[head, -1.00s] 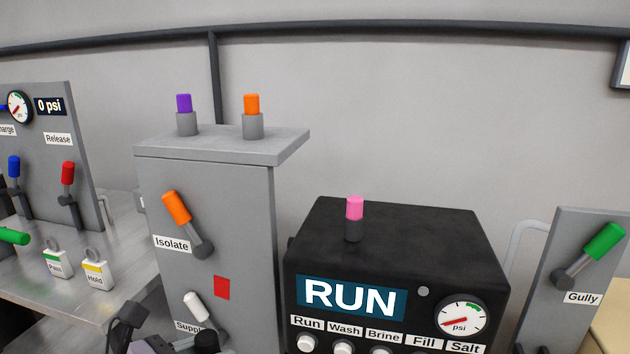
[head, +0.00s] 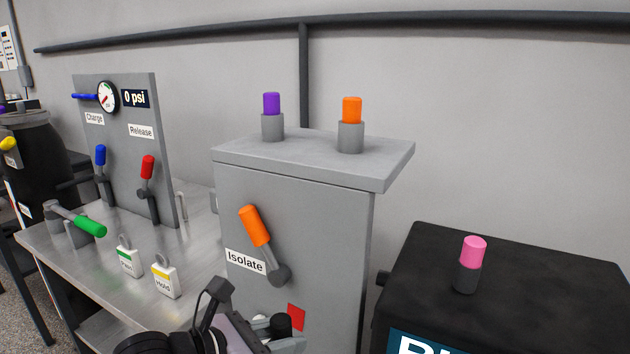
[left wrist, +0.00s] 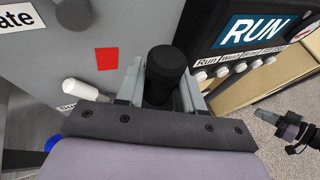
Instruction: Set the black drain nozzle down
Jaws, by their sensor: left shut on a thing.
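The black drain nozzle (left wrist: 165,68) is a dark cylinder held between the fingers of my left gripper (left wrist: 160,88) in the left wrist view. In the head view the black nozzle (head: 280,325) shows at the bottom edge, with my left gripper (head: 285,343) partly cut off there. It is in front of the grey cabinet, near its red square (head: 297,317). The nozzle's lower end is hidden. My right gripper (left wrist: 268,117) shows small at the right of the left wrist view; its finger gap is unclear.
The grey cabinet's top (head: 310,158) bears a purple-capped piece (head: 271,117) and an orange-capped piece (head: 351,124), with free room around them. A black machine (head: 520,270) bearing a pink-capped piece (head: 470,264) stands right. A metal bench (head: 105,265) with tags and levers stands left.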

